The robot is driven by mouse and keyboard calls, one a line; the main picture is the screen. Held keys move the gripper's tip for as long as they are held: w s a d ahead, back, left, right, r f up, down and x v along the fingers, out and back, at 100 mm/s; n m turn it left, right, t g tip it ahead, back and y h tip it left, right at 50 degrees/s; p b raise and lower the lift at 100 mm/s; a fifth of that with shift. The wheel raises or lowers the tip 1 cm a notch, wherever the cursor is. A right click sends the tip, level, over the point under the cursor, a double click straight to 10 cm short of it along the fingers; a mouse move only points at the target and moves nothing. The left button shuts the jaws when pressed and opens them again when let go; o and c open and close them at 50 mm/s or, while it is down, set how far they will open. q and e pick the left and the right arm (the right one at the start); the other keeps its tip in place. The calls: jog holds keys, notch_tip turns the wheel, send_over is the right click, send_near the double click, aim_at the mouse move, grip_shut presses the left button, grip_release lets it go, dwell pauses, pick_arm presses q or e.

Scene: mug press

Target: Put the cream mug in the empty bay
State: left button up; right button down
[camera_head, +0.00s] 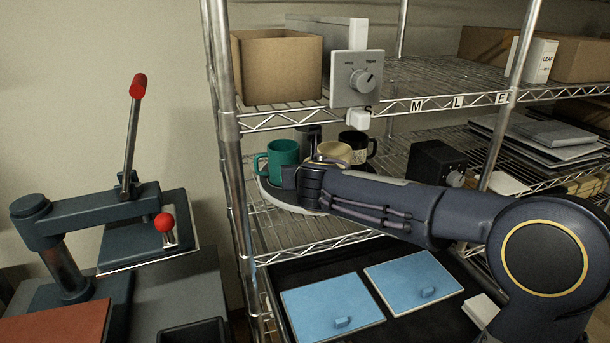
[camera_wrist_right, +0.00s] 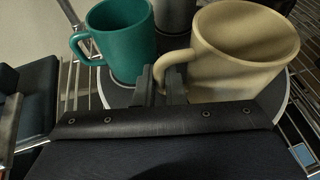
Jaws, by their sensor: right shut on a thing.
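The cream mug (camera_head: 335,151) stands upright on a round grey turntable (camera_head: 268,193) on the wire shelf; it also shows large in the right wrist view (camera_wrist_right: 240,60). My right gripper (camera_wrist_right: 163,80) is shut on the mug's handle, with its dark fingers either side of the handle. In the head view my right arm hides the fingers and the mug's lower part. A teal mug (camera_head: 282,156) stands left of the cream mug, its handle pointing left. I cannot make out an empty bay; the arm covers the front of the turntable. My left gripper is not in view.
A black mug (camera_head: 357,147) stands behind and right of the cream mug. A dark post (camera_wrist_right: 174,15) rises at the turntable's middle. A metal rack upright (camera_head: 228,130) and a dial box (camera_head: 357,78) above are close by. A mug press (camera_head: 95,225) stands left.

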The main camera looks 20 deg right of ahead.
jog(key=shift+f+b, duration=0.45)
jog(key=shift+f, duration=0.25)
jog(key=shift+f, duration=0.25)
jog(key=c, duration=1.5)
grip_release()
